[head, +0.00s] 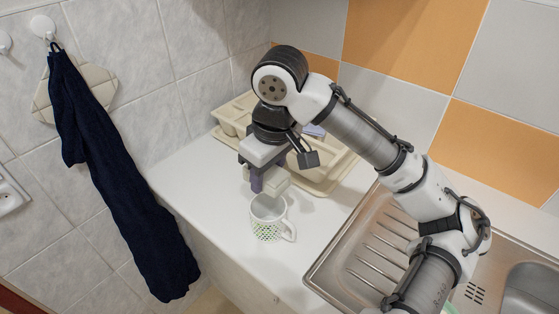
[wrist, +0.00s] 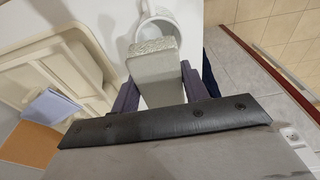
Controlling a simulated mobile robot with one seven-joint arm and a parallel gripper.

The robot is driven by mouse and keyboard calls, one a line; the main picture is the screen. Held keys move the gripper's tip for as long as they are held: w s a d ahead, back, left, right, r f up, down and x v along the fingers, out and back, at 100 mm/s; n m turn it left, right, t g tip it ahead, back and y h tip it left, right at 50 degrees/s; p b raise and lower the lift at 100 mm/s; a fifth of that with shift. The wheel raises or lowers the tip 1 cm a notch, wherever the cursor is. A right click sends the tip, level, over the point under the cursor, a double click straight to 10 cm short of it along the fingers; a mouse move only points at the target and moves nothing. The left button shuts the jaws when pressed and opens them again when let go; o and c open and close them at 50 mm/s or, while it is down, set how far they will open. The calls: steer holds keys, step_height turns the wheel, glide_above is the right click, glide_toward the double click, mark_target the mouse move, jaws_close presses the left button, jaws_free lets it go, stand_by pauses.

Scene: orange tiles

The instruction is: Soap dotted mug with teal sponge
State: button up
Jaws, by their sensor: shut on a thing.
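The dotted mug (head: 268,228) is white with greenish dots and stands upright on the white counter, its handle to the right. My gripper (head: 263,182) points down just above the mug and is shut on a pale grey-green block, the sponge (head: 277,181). In the wrist view the sponge (wrist: 152,80) sticks out between the two dark fingers. Its far end overlaps the open mouth of the mug (wrist: 165,22) and hides part of it. I cannot tell whether the sponge touches the mug.
A cream dish rack (head: 225,118) stands behind my gripper, with a bluish item (wrist: 50,106) in it. A steel sink with a ribbed drainboard (head: 370,250) lies to the right. A dark blue towel (head: 115,180) hangs at left. The counter (head: 195,190) left of the mug is clear.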

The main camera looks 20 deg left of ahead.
steer(key=shift+s+f+b, duration=0.15)
steer(key=shift+f+b, duration=0.55)
steer(key=shift+f, duration=0.05)
step_height(320, 180, down, 4)
steer(key=b, duration=0.4)
steer(key=shift+f, duration=0.15)
steer(key=shift+f+b, duration=0.3)
steer(key=shift+f, duration=0.3)
steer(key=shift+w+r, duration=0.1)
steer(key=shift+w, duration=0.1)
steer(key=shift+w+p, duration=0.2)
steer(key=shift+p, duration=0.1)
steer(key=shift+s, duration=0.1)
